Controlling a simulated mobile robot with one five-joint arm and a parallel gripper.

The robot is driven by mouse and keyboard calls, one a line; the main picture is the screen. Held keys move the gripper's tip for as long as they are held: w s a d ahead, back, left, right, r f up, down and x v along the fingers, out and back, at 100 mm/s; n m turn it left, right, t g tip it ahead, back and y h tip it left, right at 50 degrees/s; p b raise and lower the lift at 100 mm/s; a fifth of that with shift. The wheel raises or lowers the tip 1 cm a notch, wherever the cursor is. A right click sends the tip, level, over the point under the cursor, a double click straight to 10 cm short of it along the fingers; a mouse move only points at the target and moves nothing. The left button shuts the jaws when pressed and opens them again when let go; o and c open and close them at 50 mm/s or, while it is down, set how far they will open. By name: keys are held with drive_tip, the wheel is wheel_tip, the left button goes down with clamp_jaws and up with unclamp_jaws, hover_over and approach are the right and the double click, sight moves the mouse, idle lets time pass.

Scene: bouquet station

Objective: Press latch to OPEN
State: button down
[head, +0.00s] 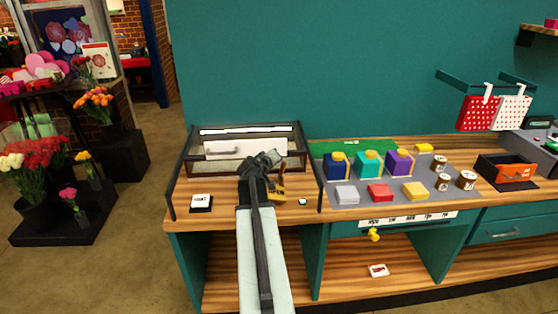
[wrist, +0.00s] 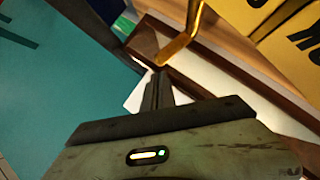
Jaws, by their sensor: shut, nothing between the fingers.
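A glass-topped case (head: 290,160) with a dark frame stands at the left of the wooden counter. A yellow latch tag with dark lettering (head: 277,195) is at its front; the tag also shows large at the upper right of the wrist view (wrist: 295,45). A brass latch lever (wrist: 183,38) bends down beside it. My gripper (head: 266,160) is at the case's front, above and left of the tag, partly covering the case. In the wrist view its shut, empty fingertips (wrist: 158,78) are just below the lever's bent end; I cannot tell whether they touch.
A small white card on a dark stand (head: 201,202) is left on the counter. To the right, a grey mat (head: 325,192) holds blue, teal and purple boxes, colored blocks and several small jars. Flower buckets stand at far left.

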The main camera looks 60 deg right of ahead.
drive_tip(key=w+r+p+v, duration=0.1)
drive_tip(key=p+v, duration=0.4)
drive_tip(key=v, duration=0.6)
drive_tip(key=shift+r, duration=0.4)
drive_tip(key=shift+s+a, duration=0.1)
drive_tip(key=w+a+f+n+y, duration=0.1)
drive_tip(key=w+a+f+y, duration=0.3)
drive_tip(key=a, duration=0.6)
drive_tip(key=w+a+f+t+y, duration=0.1)
drive_tip(key=w+a+f, duration=0.2)
drive_tip(key=w+a, duration=0.45)
drive_tip(key=w+a+f+n+y, duration=0.1)
drive_tip(key=w+a+f+y, duration=0.15)
drive_tip(key=a, duration=0.85)
drive_tip(key=a+f+n+g+y, duration=0.1)
drive_tip(key=a+f+n+y, duration=0.1)
drive_tip(key=a, duration=1.4)
drive_tip(key=s+a+f+n+g+y, duration=0.1)
drive_tip(key=a+f+n+y, duration=0.1)
drive_tip(key=a, duration=1.3)
drive_tip(key=shift+a+f+g+y, duration=0.3)
drive_tip(key=shift+a+f+y, duration=0.1)
drive_tip(key=shift+y, duration=0.45)
